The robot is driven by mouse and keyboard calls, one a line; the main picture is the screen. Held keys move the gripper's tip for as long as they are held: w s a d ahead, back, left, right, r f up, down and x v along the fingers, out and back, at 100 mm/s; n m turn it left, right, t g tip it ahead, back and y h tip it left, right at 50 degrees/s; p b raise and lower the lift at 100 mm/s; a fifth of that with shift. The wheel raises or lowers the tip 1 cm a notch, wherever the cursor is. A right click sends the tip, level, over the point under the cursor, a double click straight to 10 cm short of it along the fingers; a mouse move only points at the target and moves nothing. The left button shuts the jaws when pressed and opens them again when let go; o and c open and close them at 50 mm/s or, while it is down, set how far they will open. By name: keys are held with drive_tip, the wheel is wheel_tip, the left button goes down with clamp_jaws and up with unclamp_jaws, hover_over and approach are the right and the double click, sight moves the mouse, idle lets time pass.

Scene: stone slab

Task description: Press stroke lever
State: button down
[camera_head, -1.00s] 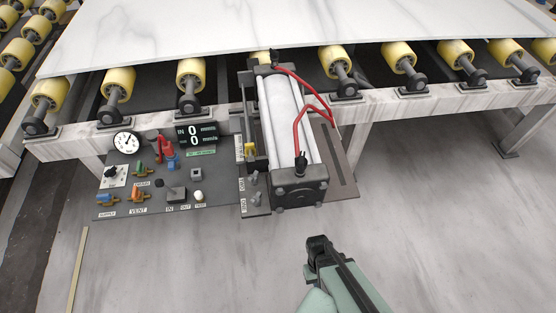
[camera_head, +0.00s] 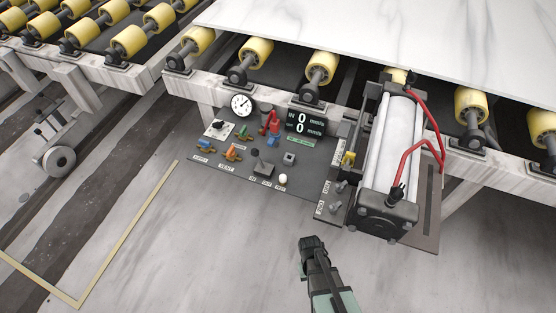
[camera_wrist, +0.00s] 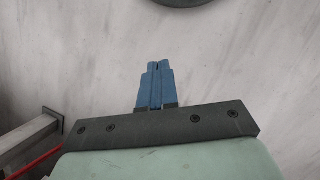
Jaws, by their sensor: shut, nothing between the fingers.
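The control panel (camera_head: 225,178) is a dark plate in front of the roller table. On it a small lever with a black knob (camera_head: 256,153) stands on a grey block (camera_head: 263,169), with labels that look like IN and OUT in front; it looks like the stroke lever. My gripper (camera_head: 309,243) is over the pale floor, in front of the panel and to the lower right of the lever, apart from both. In the wrist view its blue fingers (camera_wrist: 157,68) are shut together with nothing between them. The lever cannot be made out in the wrist view.
A white cylinder (camera_head: 394,145) with red hoses (camera_head: 428,141) stands right of the panel. A marble slab (camera_head: 400,35) lies above yellow rollers. The floor in front is clear.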

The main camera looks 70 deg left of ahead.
drive_tip(key=s+a+r+n+t+y, duration=0.1)
drive_tip(key=s+a+n+t, duration=0.2)
drive_tip(key=s+a, duration=0.5)
drive_tip(key=s+a+r+n+t+y, duration=0.1)
drive_tip(key=s+a+n+t+y, duration=0.3)
drive_tip(key=a, duration=0.7)
drive_tip(key=s+a+r+n+t+h, duration=0.1)
drive_tip(key=s+a+n+t, duration=0.1)
drive_tip(key=s+a, duration=0.65)
drive_tip(key=w+a+r+n+t+y, duration=0.15)
drive_tip(key=a+r+t+y, duration=0.4)
drive_tip(key=a, duration=1.05)
wheel_tip(320, 180, up, 9)
drive_tip(key=a+m+t, duration=0.1)
drive_tip(key=t, duration=0.4)
drive_tip(key=shift+s+r+m, duration=0.15)
drive_tip(key=shift+r+m, duration=0.05)
drive_tip(key=shift+m, duration=0.15)
